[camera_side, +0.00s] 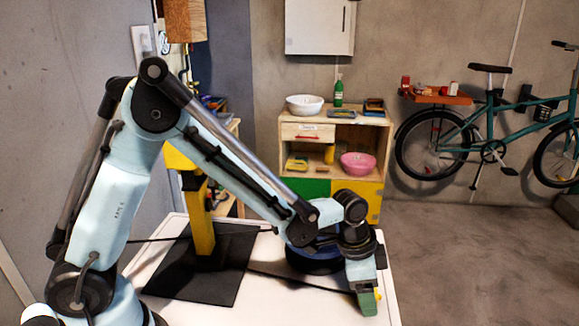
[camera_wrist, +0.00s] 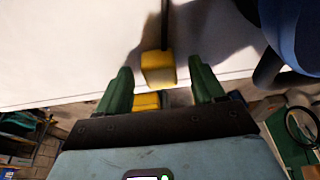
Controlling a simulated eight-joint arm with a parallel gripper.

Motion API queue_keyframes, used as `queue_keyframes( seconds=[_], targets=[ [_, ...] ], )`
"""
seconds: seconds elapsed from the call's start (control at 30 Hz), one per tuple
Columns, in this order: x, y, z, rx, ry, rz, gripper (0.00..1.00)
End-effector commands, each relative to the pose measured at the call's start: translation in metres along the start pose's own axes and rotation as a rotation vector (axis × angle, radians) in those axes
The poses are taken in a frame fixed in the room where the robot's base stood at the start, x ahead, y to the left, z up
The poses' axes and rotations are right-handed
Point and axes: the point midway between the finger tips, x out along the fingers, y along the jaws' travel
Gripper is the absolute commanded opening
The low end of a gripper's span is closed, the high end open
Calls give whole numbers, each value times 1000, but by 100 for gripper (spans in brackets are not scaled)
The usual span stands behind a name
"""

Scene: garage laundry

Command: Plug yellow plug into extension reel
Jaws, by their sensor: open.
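The yellow plug (camera_wrist: 158,68) lies on the white table near its edge, with a black cord running up from it in the wrist view. My gripper (camera_wrist: 160,72) is open, with one green finger on each side of the plug's near end. A gap shows on both sides, and the plug is not gripped. In the side view my gripper (camera_side: 367,302) points down at the table's right edge and hides most of the plug. The blue extension reel (camera_side: 313,262) stands on the table behind my arm, partly covered. Part of it shows at the wrist view's upper right (camera_wrist: 297,28). Its sockets cannot be made out.
A black mat (camera_side: 185,282) with a yellow post (camera_side: 201,222) is left of the reel on the white table (camera_side: 275,300). A black cable crosses the tabletop. A wooden cabinet (camera_side: 305,160) and a bicycle (camera_side: 490,125) stand farther back. The floor at right is clear.

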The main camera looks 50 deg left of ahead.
Motion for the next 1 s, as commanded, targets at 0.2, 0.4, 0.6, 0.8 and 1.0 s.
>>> queue_keyframes(
  seconds=[0.2,0.4,0.6,0.8,1.0],
  targets=[
    [0,0,0,0,0,0,60],
    [0,0,0,0,0,0,30],
    [0,0,0,0,0,0,11],
    [-1,0,0,0,0,0,11],
    [-12,0,-3,0,0,0,11]
  ],
)
